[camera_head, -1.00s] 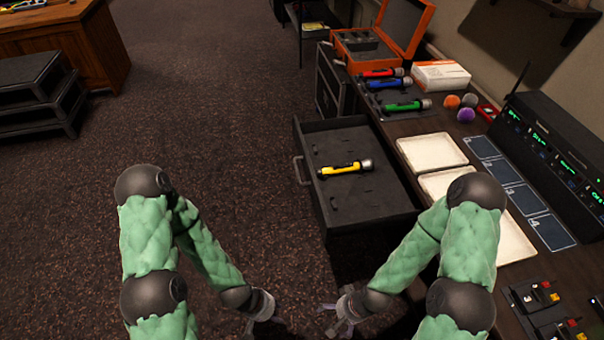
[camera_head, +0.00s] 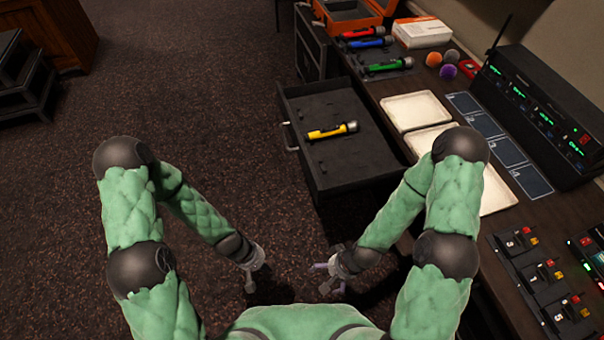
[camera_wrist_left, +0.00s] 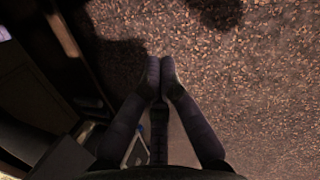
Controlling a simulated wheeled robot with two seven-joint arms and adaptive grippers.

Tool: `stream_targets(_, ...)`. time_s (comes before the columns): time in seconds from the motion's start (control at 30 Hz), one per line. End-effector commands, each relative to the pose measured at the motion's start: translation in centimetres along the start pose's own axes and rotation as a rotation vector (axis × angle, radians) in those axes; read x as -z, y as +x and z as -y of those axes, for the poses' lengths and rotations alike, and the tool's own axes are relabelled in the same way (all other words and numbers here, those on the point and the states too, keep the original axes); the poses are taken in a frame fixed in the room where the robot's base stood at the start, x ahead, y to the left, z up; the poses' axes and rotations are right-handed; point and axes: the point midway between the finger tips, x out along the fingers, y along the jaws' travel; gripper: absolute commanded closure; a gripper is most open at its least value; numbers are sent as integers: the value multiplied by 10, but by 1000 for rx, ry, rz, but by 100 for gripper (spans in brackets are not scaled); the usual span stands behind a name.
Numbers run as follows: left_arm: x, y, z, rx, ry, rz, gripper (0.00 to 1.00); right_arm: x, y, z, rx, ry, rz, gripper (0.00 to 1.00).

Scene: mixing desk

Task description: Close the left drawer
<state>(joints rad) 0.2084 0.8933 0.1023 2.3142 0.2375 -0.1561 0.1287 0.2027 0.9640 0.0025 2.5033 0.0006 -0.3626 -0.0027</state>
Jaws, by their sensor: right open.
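The dark drawer (camera_head: 345,172) stands pulled out from the desk, toward the left in the head view. Its pale handle (camera_head: 288,138) is on its left face. A yellow flashlight (camera_head: 332,131) lies inside it. My left gripper (camera_head: 251,284) hangs over the carpet below and left of the drawer, apart from it. In the left wrist view its two fingers (camera_wrist_left: 160,72) are together at the tips with nothing visible between them. My right gripper (camera_head: 327,280) is open and empty, below the drawer in the picture and apart from it.
The desk (camera_head: 445,88) carries white trays (camera_head: 416,111), red, blue and green flashlights (camera_head: 388,66), small balls, a white box (camera_head: 422,32) and a black rack unit (camera_head: 540,115). Switch panels (camera_head: 545,280) lie at lower right. Open carpet (camera_head: 200,90) fills the left side.

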Motion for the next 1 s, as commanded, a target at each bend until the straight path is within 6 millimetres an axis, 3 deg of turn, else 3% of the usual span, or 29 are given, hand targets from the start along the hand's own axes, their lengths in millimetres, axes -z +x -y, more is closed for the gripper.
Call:
stream_targets(0.03, 16, -11, -10, -7, -129, 9, 100, 0, -8, 3, 0, 0, 0, 0)
stream_targets(0.17, 47, -34, -46, -68, -504, 82, 100, -1, -20, 7, 0, 0, 0, 0)
stream_targets(0.3, 82, -69, -98, -197, -849, 196, 100, -1, -30, 10, 0, 0, 0, 0)
stream_targets(0.43, 109, -103, -141, -320, -1059, 305, 100, -1, -36, 13, 0, 0, 0, 0)
stream_targets(0.6, 127, -128, -170, -411, -1178, 389, 100, -1, -38, 14, 0, 0, 0, 0)
stream_targets(0.77, 129, -123, -178, -422, -1192, 404, 100, -1, -34, 12, 0, 0, 0, 0)
stream_targets(1.0, 125, -87, -198, -419, -1188, 403, 100, -1, -21, 8, 0, 0, 0, 0)
